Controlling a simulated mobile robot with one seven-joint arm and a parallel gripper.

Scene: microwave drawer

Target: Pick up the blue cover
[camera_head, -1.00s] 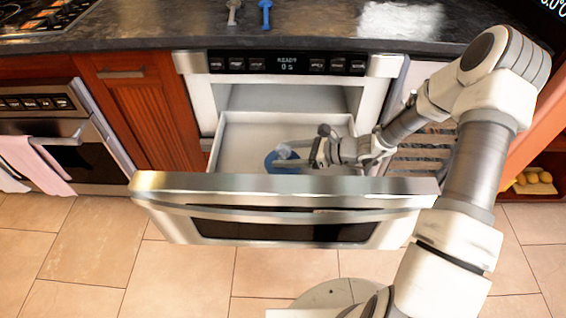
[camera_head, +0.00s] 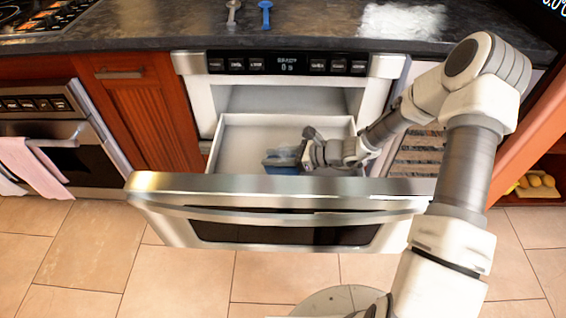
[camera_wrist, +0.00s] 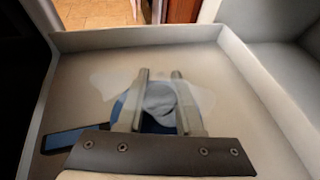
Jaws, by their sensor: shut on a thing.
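The blue cover (camera_head: 282,160) is inside the open microwave drawer (camera_head: 240,140), near its front wall. In the wrist view the cover (camera_wrist: 160,101) shows as a blue piece with a rounded grey-blue part between my two fingers. My gripper (camera_head: 296,156) reaches into the drawer from the right, and its fingers (camera_wrist: 160,80) are shut on the cover. The palm hides part of the cover. I cannot tell whether the cover touches the drawer floor.
The drawer walls surround my gripper closely, with a steel front panel (camera_head: 285,185) nearest the robot. The dark counter (camera_head: 330,22) above holds a grey utensil (camera_head: 233,11) and a blue one (camera_head: 266,13). An oven (camera_head: 60,150) stands at left.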

